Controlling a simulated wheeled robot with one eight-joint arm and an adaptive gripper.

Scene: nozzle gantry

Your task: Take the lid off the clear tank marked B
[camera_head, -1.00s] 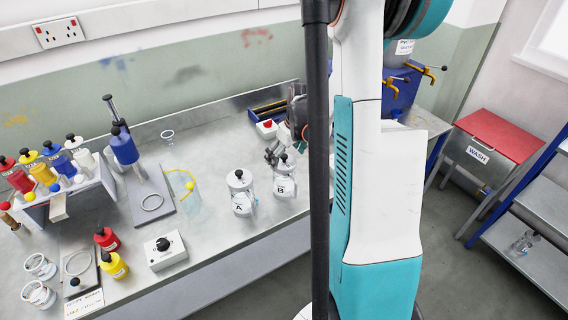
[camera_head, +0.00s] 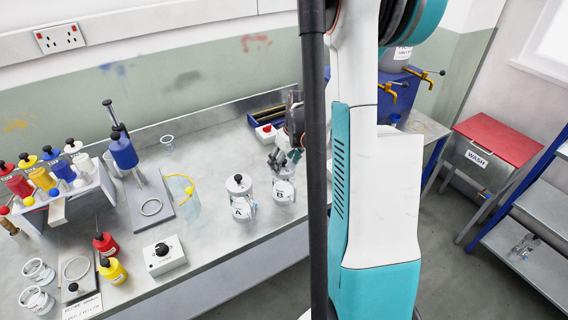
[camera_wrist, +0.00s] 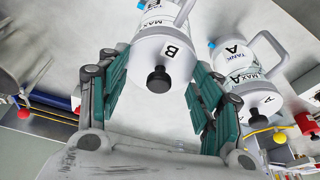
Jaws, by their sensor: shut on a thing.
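The clear tank marked B (camera_head: 283,195) stands upright on the steel bench, right of tank A. My gripper (camera_head: 281,163) is at its top in the head view, partly covering the lid. In the wrist view, the round grey lid (camera_wrist: 176,62) bears a letter B and a black knob (camera_wrist: 158,79). My gripper's green-padded fingers (camera_wrist: 160,80) stand on opposite sides of the lid and are shut on it. The clear tank body and its MAX label show behind the lid. I cannot tell whether the lid is raised off the rim.
Tank A (camera_head: 240,207), lidded and with a handle, stands close on the left. A red-buttoned box (camera_head: 266,132) sits behind tank B. Bare bench lies in front.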

